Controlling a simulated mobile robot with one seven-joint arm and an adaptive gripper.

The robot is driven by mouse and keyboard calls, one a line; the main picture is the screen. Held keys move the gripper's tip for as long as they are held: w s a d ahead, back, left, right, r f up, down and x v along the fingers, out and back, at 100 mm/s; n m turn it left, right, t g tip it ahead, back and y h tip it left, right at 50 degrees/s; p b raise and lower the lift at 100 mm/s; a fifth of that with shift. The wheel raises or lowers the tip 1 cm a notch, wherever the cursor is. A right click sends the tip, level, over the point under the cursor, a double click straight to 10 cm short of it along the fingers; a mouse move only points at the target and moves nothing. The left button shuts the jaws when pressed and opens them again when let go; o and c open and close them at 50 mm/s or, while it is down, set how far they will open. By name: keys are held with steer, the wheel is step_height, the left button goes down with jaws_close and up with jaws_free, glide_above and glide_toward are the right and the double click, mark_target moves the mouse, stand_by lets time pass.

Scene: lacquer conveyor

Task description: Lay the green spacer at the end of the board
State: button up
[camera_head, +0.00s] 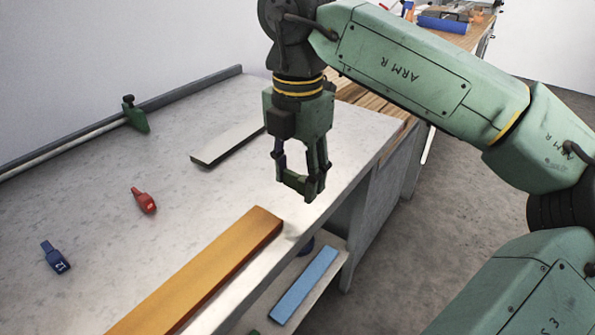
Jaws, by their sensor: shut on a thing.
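My gripper (300,184) hangs above the table near its right edge, fingers pointing down. It is shut on a small dark green piece, the green spacer (294,182), which shows between the fingertips and is partly hidden by them. The orange-brown board (205,270) lies on the table in the lower middle. Its far end is just below and left of my gripper in the picture. The spacer appears apart from the board, though its exact height is hard to tell.
A pale, dark-edged board (230,142) lies behind my gripper. A light-blue strip (304,285) lies on a lower shelf. The table's middle is clear.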

mark_target(298, 212)
steer(key=shift+f+b, duration=1.95)
steer(key=shift+f, duration=0.65)
steer(key=o, duration=0.8)
steer(key=shift+r, duration=0.1)
step_height(298, 212, up, 12)
steer(key=shift+f, duration=0.1)
steer(key=shift+s, duration=0.1)
